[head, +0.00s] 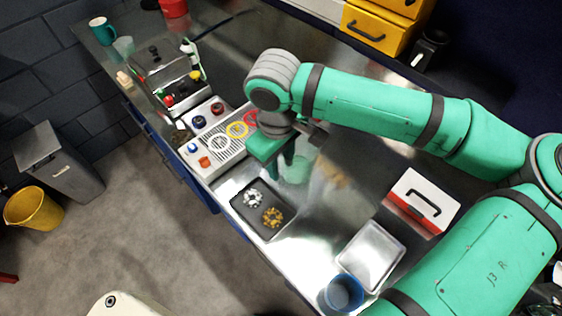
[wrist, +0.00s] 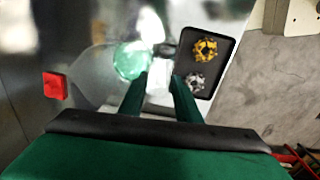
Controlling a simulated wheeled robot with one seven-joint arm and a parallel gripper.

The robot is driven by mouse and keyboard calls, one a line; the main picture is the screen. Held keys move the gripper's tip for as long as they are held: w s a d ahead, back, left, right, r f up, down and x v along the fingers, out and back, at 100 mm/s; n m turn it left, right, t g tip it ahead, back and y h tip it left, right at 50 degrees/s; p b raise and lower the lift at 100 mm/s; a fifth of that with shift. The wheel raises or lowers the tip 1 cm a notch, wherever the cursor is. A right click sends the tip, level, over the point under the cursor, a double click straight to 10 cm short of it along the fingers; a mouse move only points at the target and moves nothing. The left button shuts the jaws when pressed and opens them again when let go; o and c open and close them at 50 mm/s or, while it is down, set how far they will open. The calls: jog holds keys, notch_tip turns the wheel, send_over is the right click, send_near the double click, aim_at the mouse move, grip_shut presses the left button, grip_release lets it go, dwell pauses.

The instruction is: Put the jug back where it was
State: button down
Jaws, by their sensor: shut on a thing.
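A pale green see-through vessel, which I take to be the jug (head: 297,171), shows just under my gripper (head: 284,161) in the head view. In the wrist view the jug (wrist: 131,60) appears as a round green shape just beyond the left finger. My gripper (wrist: 158,92) is shut on it, with a whitish part between the fingers. The exact grip is blurred, and I cannot tell whether the jug touches the bench.
A black tray (head: 247,222) with a silver and a gold sprocket lies beside the gripper. A metal tray (head: 371,252), a blue cup (head: 343,292) and a red-and-white case (head: 421,202) stand right. A panel with coloured rings (head: 222,141) is left. A red block (wrist: 54,85) shows in the wrist view.

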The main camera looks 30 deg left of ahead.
jog(key=shift+s, duration=0.15)
jog(key=c, duration=1.3)
grip_release()
jog(key=shift+r, duration=0.1)
notch_tip(320, 180, up, 12)
jog(key=shift+s, duration=0.3)
